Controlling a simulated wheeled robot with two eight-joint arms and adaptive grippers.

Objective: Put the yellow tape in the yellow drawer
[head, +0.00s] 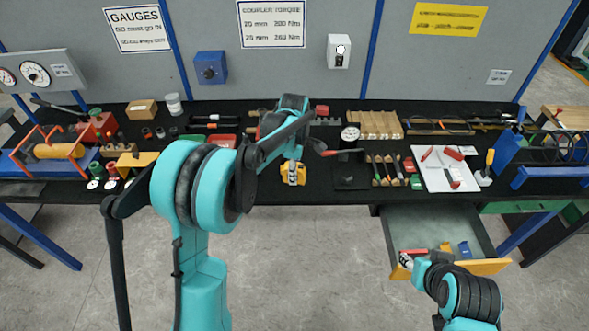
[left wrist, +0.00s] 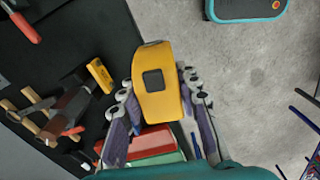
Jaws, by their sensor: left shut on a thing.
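The yellow tape (head: 293,174) is a boxy yellow case with a dark square on its side. My left gripper (head: 291,160) is shut on it, near the front edge of the bench. In the left wrist view the tape (left wrist: 157,85) sits between the two fingers of the left gripper (left wrist: 160,105). The yellow drawer (head: 492,267) has a yellow front and is pulled open below the bench, right of the tape. My right gripper (head: 407,260) is at the left end of the drawer front; its fingers are too small to read.
The drawer holds a few small red, yellow and blue items, with bare floor toward its back. The black bench (head: 330,190) is crowded with tools. A white board (head: 445,168) with red-handled items lies above the drawer. Grey floor is clear in front.

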